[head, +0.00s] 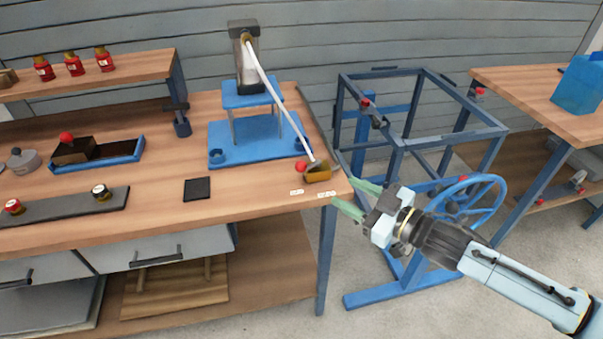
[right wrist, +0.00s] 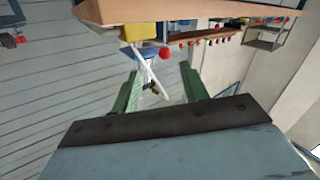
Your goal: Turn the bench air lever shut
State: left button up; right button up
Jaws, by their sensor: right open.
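The bench air valve is a brass-yellow block (head: 318,173) at the front right corner of the wooden bench top. Its lever's red ball knob (head: 301,166) sits at the left of the block. A white hose (head: 270,88) runs from the block up to the press. My right gripper (head: 346,194) is open and empty, just off the bench corner, right of and nearer than the valve, its green fingers pointing toward it. In the right wrist view, the yellow block (right wrist: 138,32) and red knob (right wrist: 165,53) show beyond the open fingers (right wrist: 160,88), apart from them. My left gripper is out of view.
The bench edge (head: 225,216) and two small white labels (head: 297,192) lie close to the valve. A blue press stand (head: 262,135) stands behind it. A blue frame (head: 420,140) with a blue handwheel (head: 470,200) stands right, near my right arm. A black pad (head: 197,188) lies left.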

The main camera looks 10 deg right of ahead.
aim_at(306, 169)
jog(key=shift+n+y, duration=0.4)
jog(key=shift+y, duration=0.4)
jog(key=x, duration=0.3)
jog(key=b+x, duration=0.1)
jog(key=x, duration=0.3)
jog(key=b+x, duration=0.1)
jog(key=x, duration=0.3)
jog(key=shift+a+r, duration=0.1)
jog(key=shift+r, duration=0.2)
jog(key=shift+x, duration=0.85)
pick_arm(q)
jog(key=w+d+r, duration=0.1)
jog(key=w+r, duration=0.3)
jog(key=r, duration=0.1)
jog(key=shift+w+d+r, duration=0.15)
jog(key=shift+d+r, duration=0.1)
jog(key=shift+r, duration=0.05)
pick_arm(e)
jog(key=c, duration=0.9)
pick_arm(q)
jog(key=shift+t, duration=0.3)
pick_arm(e)
jog(key=shift+a, duration=0.1)
